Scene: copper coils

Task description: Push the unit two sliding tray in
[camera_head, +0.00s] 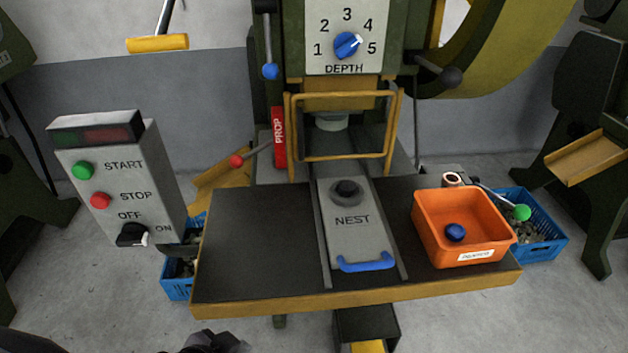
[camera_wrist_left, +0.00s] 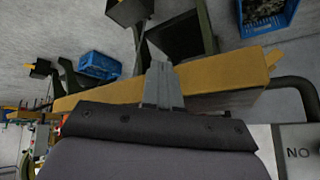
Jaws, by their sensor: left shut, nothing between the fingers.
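The sliding tray (camera_head: 355,240) is a grey plate marked NEST, with a blue handle (camera_head: 366,264) at its near end and a dark round nest on top. It lies between rails on the dark table (camera_head: 250,240), drawn out in front of the press under a yellow guard frame (camera_head: 340,157). My left gripper (camera_head: 217,343) shows only in part at the bottom edge of the head view, below and left of the handle and apart from it. In the left wrist view its grey fingers (camera_wrist_left: 160,75) are together and empty, near the table's yellow edge. My right gripper is not seen.
An orange bin (camera_head: 465,225) holding a blue round piece stands right of the tray. A control box (camera_head: 120,185) with START and STOP buttons stands left. Blue crates (camera_head: 540,243) flank the table. The table top left of the tray is clear.

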